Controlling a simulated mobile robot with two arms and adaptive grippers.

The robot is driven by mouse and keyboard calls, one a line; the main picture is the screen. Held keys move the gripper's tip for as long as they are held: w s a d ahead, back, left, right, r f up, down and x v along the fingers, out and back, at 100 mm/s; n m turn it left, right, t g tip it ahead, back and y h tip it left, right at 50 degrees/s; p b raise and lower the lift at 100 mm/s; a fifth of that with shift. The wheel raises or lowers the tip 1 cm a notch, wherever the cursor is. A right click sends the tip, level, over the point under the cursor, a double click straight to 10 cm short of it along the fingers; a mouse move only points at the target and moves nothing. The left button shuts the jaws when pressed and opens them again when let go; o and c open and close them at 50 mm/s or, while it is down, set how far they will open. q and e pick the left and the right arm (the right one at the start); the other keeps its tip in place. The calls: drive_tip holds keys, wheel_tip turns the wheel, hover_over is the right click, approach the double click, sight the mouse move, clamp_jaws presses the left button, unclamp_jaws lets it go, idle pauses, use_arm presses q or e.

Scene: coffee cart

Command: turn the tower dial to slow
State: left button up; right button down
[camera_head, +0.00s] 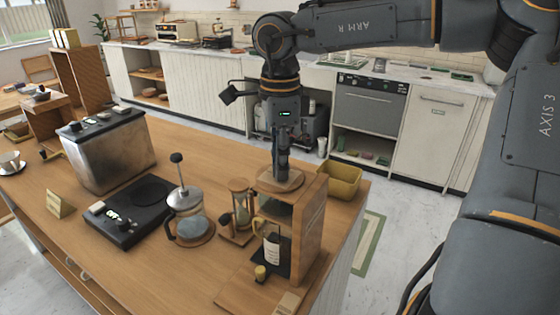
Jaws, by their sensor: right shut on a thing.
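The wooden coffee tower (311,225) stands upright near the right end of the wooden counter. A round wooden top (265,182) sits on it. My right gripper (282,172) points straight down at the middle of this top and is shut on a small part there, which looks like the tower dial. The fingers hide the dial, so its setting cannot be read. My left gripper is not in view.
A black scale (122,213) and a metal machine (110,152) are further left. The front middle of the counter is clear.

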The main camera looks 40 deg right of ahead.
drive_tip(key=c, duration=1.1)
unclamp_jaws()
drive_tip(key=shift+r, duration=0.1)
wheel_tip(320, 180, up, 12)
drive_tip(key=shift+f, duration=0.1)
